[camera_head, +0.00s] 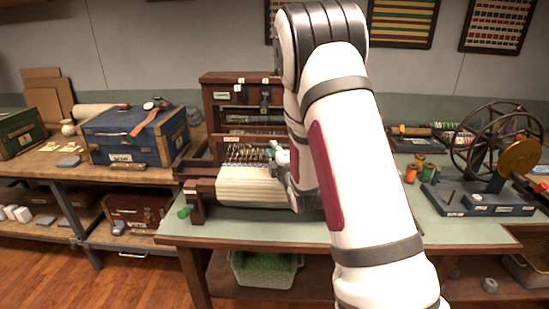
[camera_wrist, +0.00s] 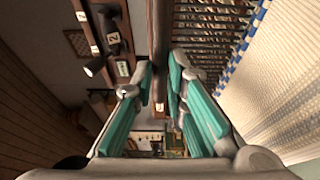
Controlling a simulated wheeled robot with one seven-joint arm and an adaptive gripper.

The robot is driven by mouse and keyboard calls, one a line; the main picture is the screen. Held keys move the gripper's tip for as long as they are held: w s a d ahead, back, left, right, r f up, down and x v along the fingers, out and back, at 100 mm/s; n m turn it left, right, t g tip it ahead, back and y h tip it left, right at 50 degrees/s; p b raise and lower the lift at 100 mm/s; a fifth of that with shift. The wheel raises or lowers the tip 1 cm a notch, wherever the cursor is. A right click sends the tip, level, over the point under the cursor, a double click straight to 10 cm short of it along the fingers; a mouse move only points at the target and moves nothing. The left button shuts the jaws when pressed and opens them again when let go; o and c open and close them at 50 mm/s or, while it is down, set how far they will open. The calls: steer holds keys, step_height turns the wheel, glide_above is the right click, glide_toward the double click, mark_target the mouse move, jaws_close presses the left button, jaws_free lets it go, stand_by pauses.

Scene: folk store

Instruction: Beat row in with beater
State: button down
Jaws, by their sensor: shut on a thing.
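The small table loom stands on the green-topped bench, with its pale woven cloth (camera_head: 248,188) on the front roll. Its heddles and warp (camera_head: 248,153) show behind the cloth. My gripper (camera_head: 278,154) is at the right of the loom, partly hidden by my arm. In the wrist view, the teal-padded fingers of my gripper (camera_wrist: 162,78) close around a dark wooden bar, the beater (camera_wrist: 157,35). The heddles (camera_wrist: 205,35) and the cloth (camera_wrist: 275,85) lie to the right of it. The contact at the fingertips is partly hidden.
A blue chest (camera_head: 128,140) stands on the left table. A spinning wheel (camera_head: 490,165) and thread spools (camera_head: 411,173) are on the bench at right. Bare bench top (camera_head: 250,228) shows before the loom.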

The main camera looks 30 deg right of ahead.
mark_target(284, 146)
steer(key=shift+f, duration=0.1)
steer(key=shift+w+d+b, duration=0.9)
steer(key=shift+w, duration=0.5)
steer(key=shift+w+d+b, duration=0.85)
steer(key=shift+w+d, duration=0.1)
steer(key=shift+w, duration=0.5)
steer(key=shift+w+d+b, duration=0.9)
steer(key=shift+w, duration=0.5)
steer(key=c, duration=1.2)
jaws_free()
steer(key=shift+p+v, duration=0.9)
steer(key=shift+v, duration=3.1)
steer(key=shift+d, duration=0.1)
